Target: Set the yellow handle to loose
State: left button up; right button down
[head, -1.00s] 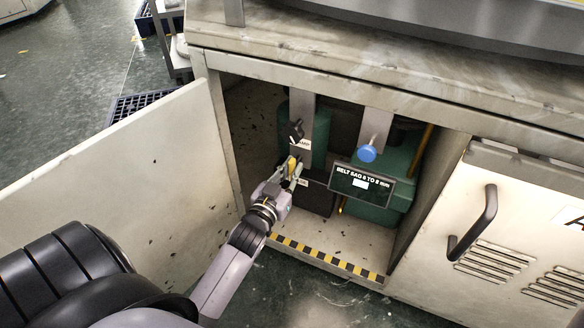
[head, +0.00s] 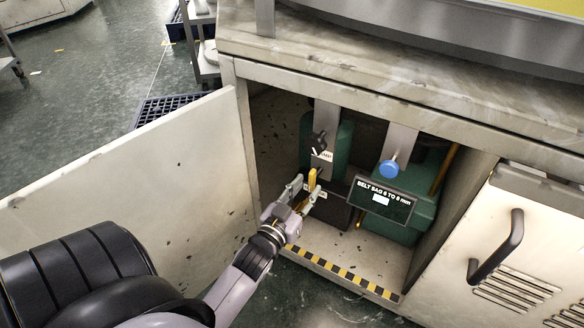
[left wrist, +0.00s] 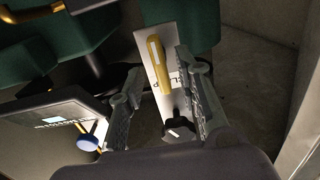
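The yellow handle (head: 312,180) sits on a pale plate inside the open cabinet, below a black knob (head: 319,143). In the left wrist view the handle (left wrist: 158,65) lies lengthwise along the plate, which bears partly hidden lettering. My left gripper (head: 304,190) is open in front of the handle. In the left wrist view its two fingers (left wrist: 157,78) are spread on either side of the handle, with visible gaps. I cannot tell how deep the fingertips reach. My right gripper is not in view.
A blue knob (head: 389,169) and a belt-sag display (head: 381,200) stand right of the handle. The open cabinet door (head: 130,170) is at the left. A striped sill (head: 340,272) edges the cabinet floor. A black door pull (head: 497,248) is at the right.

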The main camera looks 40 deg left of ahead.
pick_arm(q)
jog(key=s+d, duration=0.1)
jog(key=s, duration=0.7)
jog(key=shift+s, duration=0.15)
jog(key=shift+d+r, duration=0.1)
